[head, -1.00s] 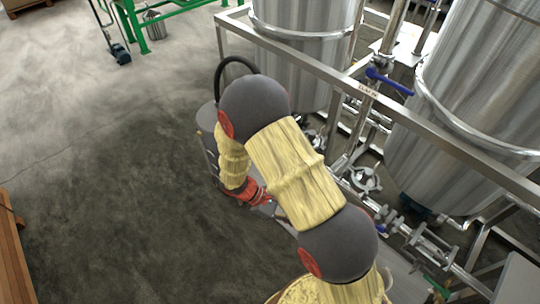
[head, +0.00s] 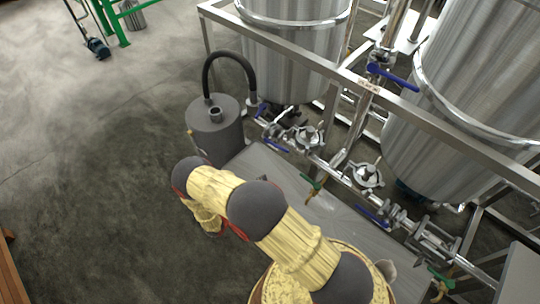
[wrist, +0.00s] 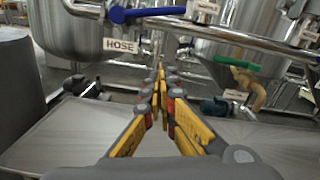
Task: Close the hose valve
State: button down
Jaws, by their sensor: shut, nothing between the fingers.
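In the wrist view, a white HOSE label (wrist: 121,45) hangs below a steel pipe. A blue valve handle (wrist: 150,12) sits just above it and lies roughly along the pipe. In the head view, a black hose (head: 222,58) arches from a grey drum toward the pipework, with a blue handle (head: 262,109) close to its end. I cannot tell for sure if this is the same handle. My gripper (wrist: 160,72) is shut and empty, below and to the right of the label, apart from the handle. My arm hides it in the head view.
A brass valve with a green handle (wrist: 238,62) is at the right of the wrist view. The grey drum (head: 215,130) stands beside a grey platform (head: 345,225). Steel tanks (head: 290,55) and a frame rail (head: 400,105) stand behind.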

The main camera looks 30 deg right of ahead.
aim_at(278, 146)
jog(key=w+d+r+b, duration=0.1)
jog(key=w+d+r, duration=0.1)
jog(key=d, duration=0.3)
jog(key=w+d+r+b, duration=0.1)
jog(key=w+d+r, duration=0.1)
jog(key=d, duration=0.3)
jog(key=shift+w+r+b, duration=0.25)
jog(key=shift+r+b, duration=0.05)
jog(key=shift+r, duration=0.2)
